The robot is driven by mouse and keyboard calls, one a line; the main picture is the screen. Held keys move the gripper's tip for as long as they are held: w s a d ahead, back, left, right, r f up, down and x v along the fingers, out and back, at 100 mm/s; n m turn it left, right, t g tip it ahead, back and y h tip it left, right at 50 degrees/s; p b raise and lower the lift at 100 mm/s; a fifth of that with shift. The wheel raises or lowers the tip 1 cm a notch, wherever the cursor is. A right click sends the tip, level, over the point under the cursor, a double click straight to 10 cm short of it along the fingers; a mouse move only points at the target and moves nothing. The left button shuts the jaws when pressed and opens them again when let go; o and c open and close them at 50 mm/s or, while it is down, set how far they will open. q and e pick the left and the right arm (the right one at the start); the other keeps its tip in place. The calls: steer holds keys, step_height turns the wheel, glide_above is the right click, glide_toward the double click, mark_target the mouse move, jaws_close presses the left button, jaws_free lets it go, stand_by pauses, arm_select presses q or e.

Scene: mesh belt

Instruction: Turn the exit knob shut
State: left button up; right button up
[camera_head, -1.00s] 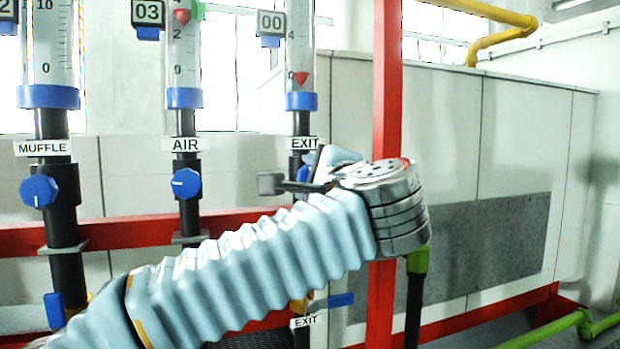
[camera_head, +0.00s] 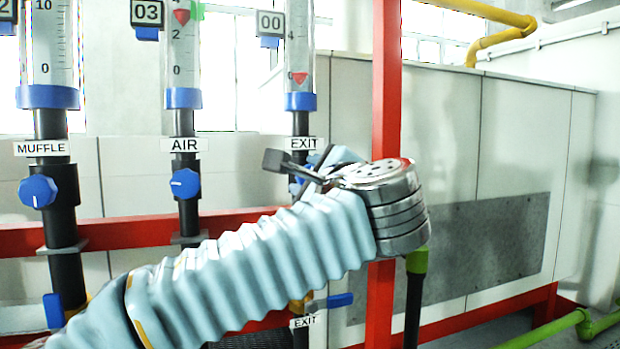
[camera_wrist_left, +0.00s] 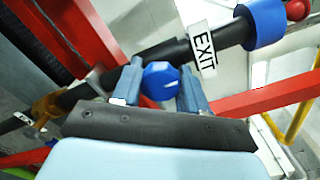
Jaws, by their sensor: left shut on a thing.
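The blue exit knob (camera_wrist_left: 160,82) sits on a black pipe beside the EXIT label (camera_wrist_left: 204,48) in the left wrist view. My left gripper (camera_wrist_left: 161,90) has a finger on either side of it and is shut on it. In the head view my left gripper (camera_head: 306,172) is tilted at the exit pipe, just under the EXIT label (camera_head: 303,144). The knob is mostly hidden there by the gripper and my sleeved arm. Above it, the exit tube (camera_head: 299,45) has a red float low down, and its display (camera_head: 270,22) reads 00. My right gripper is not in view.
The AIR knob (camera_head: 185,183) and the MUFFLE knob (camera_head: 38,191) sit on pipes to the left. A red upright post (camera_head: 386,80) stands just right of my gripper. A blue lever (camera_head: 340,300) is below, near the lower EXIT label.

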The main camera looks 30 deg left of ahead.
arm_select(q)
steer(key=o, duration=1.1)
steer(key=shift+c, duration=0.2)
steer(key=v, duration=1.4)
steer(key=shift+a, duration=0.1)
